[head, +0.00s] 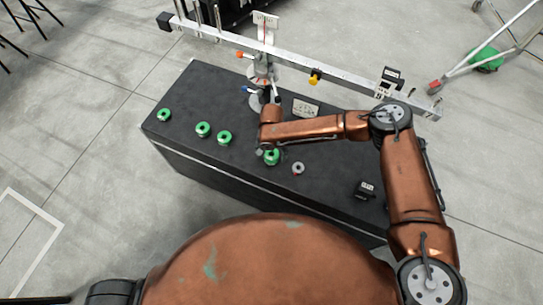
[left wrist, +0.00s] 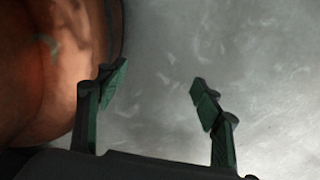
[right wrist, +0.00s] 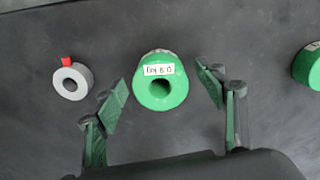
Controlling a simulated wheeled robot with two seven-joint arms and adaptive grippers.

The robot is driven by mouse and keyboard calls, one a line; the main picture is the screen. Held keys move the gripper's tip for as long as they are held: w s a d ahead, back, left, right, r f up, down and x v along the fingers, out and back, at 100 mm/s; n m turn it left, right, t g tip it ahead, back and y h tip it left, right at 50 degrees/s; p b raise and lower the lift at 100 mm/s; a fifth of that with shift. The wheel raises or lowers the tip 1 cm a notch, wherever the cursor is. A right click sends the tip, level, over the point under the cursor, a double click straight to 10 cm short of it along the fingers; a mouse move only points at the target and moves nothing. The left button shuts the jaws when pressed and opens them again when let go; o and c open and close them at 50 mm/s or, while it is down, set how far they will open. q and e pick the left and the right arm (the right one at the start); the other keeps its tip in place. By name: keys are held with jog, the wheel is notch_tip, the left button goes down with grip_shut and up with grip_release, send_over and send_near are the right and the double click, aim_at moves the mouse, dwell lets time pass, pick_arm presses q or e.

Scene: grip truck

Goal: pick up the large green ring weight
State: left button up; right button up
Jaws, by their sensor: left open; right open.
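A green ring weight (right wrist: 160,82) with a white label lies on the dark case top, below and between the open fingers of my right gripper (right wrist: 162,92). No finger visibly touches it. In the head view this green ring (head: 271,158) shows partly beside my right gripper (head: 268,146). More green rings (head: 164,115), (head: 203,130) and (head: 224,137) lie to the left on the case; one green ring (right wrist: 310,66) shows at the right edge of the right wrist view. I cannot tell their sizes for certain. My left gripper (left wrist: 155,92) is open and empty above the grey floor.
A small grey ring with a red knob (right wrist: 72,81) lies close beside the green ring; it shows in the head view too (head: 298,168). A metal bar (head: 300,63) on a stand runs behind the case (head: 185,90). A small black block (head: 366,190) sits at right.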

jog(key=c, duration=0.6)
jog(key=shift+c, duration=0.8)
jog(key=c, duration=0.3)
jog(key=shift+r, duration=0.1)
jog(key=c, duration=0.4)
pick_arm(q)
jog(key=shift+s, duration=0.6)
